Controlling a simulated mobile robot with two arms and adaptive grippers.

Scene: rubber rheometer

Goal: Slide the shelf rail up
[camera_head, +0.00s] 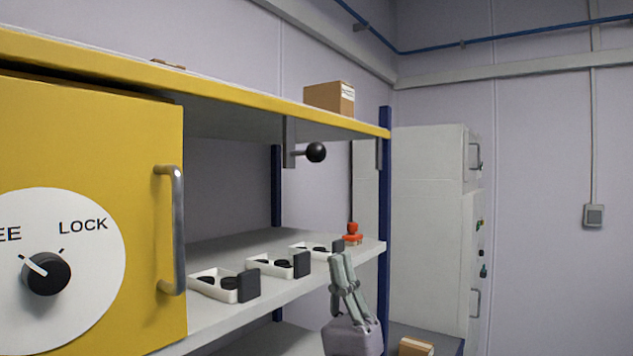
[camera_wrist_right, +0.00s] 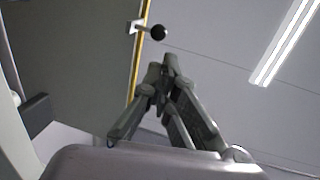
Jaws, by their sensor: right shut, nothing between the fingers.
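The shelf rail looks like a grey vertical bracket (camera_head: 289,143) under the yellow front edge of the upper shelf, with a black ball knob (camera_head: 316,152) sticking out from it. In the right wrist view the knob (camera_wrist_right: 158,32) is beyond the fingertips, a little to their left, with a clear gap. My right gripper (camera_head: 342,258) is below the knob, in front of the lower shelf's right end. Its fingers are together and empty, pointing up; they also show in the wrist view (camera_wrist_right: 163,68). My left gripper is not in view.
The lower shelf (camera_head: 215,318) holds several white trays (camera_head: 240,287) with black pieces and a red-topped item (camera_head: 353,230). A blue post (camera_head: 384,200) stands close to my right gripper. A yellow door with a handle (camera_head: 178,230) is at left. A box (camera_head: 330,97) sits on top.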

